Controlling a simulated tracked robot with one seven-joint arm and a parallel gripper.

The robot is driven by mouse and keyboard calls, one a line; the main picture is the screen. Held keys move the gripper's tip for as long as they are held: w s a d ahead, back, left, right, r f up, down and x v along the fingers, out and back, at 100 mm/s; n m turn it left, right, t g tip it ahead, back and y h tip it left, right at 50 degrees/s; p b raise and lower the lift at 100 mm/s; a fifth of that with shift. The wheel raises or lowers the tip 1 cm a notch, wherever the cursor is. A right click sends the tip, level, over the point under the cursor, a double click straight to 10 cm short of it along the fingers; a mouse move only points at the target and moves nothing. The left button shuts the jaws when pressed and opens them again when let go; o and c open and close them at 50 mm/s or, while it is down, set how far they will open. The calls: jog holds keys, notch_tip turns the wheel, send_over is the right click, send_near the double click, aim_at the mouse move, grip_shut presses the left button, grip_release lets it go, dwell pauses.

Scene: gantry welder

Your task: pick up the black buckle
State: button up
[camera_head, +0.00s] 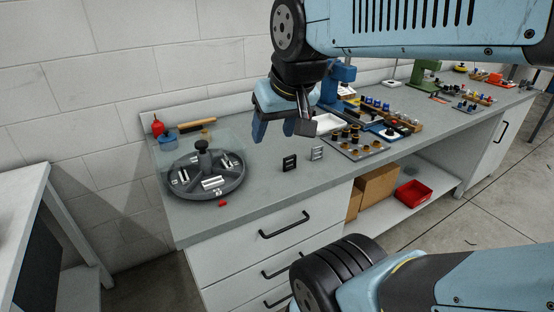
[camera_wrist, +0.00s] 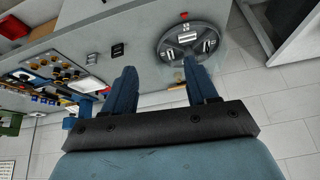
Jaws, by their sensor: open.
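The black buckle (camera_head: 289,163) stands on the grey workbench near its front edge, left of a similar silver-grey buckle (camera_head: 317,153). In the wrist view the black buckle (camera_wrist: 117,49) shows beyond my fingers, on the left side, with the grey buckle (camera_wrist: 121,29) beside it. My gripper (camera_head: 272,130) is open and empty. It hangs above the bench, behind and to the left of the black buckle, and does not touch it. Its two blue fingers (camera_wrist: 160,88) show apart in the wrist view.
A round grey divided tray (camera_head: 203,197) with a central knob and metal parts stands left, with a small red piece (camera_head: 223,204) by it. Right of the buckles are a board of dark knobs (camera_head: 352,153) and a white tray (camera_head: 326,124). Bare bench (camera_head: 262,184) lies between tray and buckle.

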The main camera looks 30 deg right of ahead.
jog(key=o, duration=0.5)
jog(key=w+d+f+m+y, duration=0.1)
jog(key=w+d+f+m, duration=0.1)
jog(key=w+m, duration=0.5)
jog(key=shift+d+f+m+g, duration=0.3)
jog(key=shift+d+m, duration=0.35)
jog(key=shift+m, duration=0.35)
jog(key=m, duration=2.5)
send_near(291, 157)
jog(key=shift+g+h, duration=0.3)
jog(key=x, duration=0.5)
jog(key=shift+a+f, duration=0.1)
jog(key=shift+a, duration=0.05)
jog(key=shift+w+x, duration=0.15)
jog(key=shift+x, duration=1.5)
jog(key=shift+w+x, duration=0.15)
jog(key=shift+x, duration=1.45)
